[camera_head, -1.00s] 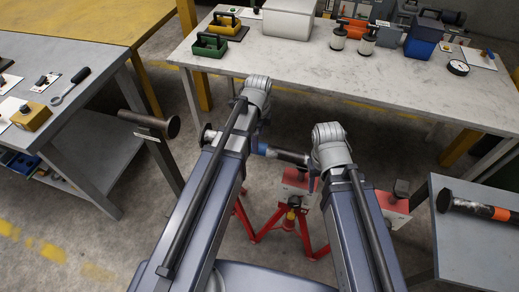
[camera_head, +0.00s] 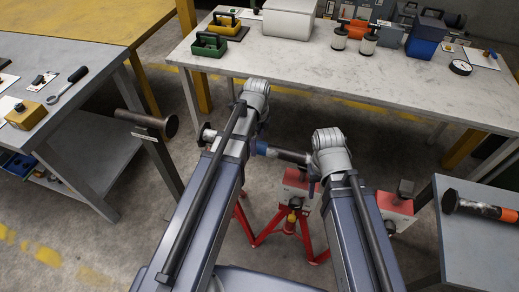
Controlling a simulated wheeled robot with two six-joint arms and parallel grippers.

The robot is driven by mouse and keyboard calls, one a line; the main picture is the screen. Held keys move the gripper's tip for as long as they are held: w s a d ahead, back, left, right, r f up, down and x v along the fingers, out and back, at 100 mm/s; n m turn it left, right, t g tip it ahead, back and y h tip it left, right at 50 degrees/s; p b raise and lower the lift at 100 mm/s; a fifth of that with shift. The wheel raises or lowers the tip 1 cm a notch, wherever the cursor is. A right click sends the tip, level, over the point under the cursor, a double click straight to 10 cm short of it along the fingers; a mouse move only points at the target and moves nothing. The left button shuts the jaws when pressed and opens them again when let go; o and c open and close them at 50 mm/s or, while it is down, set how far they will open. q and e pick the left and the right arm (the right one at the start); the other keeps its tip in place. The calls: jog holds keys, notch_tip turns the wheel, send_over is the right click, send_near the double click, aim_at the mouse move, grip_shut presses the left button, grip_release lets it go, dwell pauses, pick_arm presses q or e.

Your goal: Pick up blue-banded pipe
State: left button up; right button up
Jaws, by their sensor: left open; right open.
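The blue-banded pipe (camera_head: 292,156) is a dark flanged spool with a blue band (camera_head: 261,148) near its left part. It lies roughly level, a little tilted down to the right, between and partly behind my two arms. One flanged end (camera_head: 207,134) shows left of my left arm; the right end is mostly hidden by my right arm. A red stand (camera_head: 292,218) shows below the pipe, but I cannot see how it bears it. Both forearms fold away beyond my wrist-side joints, so neither gripper's fingers can be made out.
A long grey table (camera_head: 300,62) with boxes and tools stands ahead. A grey bench (camera_head: 107,130) is at left, with another flanged pipe (camera_head: 148,121) at its right edge. A table (camera_head: 470,250) at right holds an orange-banded pipe (camera_head: 482,208). Red-and-grey blocks (camera_head: 396,212) stand near my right arm.

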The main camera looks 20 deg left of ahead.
aim_at(259, 143)
pick_arm(q)
jog(key=f+b, duration=0.2)
jog(key=f, duration=0.1)
jog(key=f+b, duration=0.1)
jog(key=b, duration=0.1)
jog(key=shift+w+d+f, duration=0.15)
jog(key=shift+d+f, duration=0.15)
jog(key=shift+f, duration=0.05)
jog(key=shift+r, duration=0.1)
jog(key=shift+c, duration=0.2)
grip_shut()
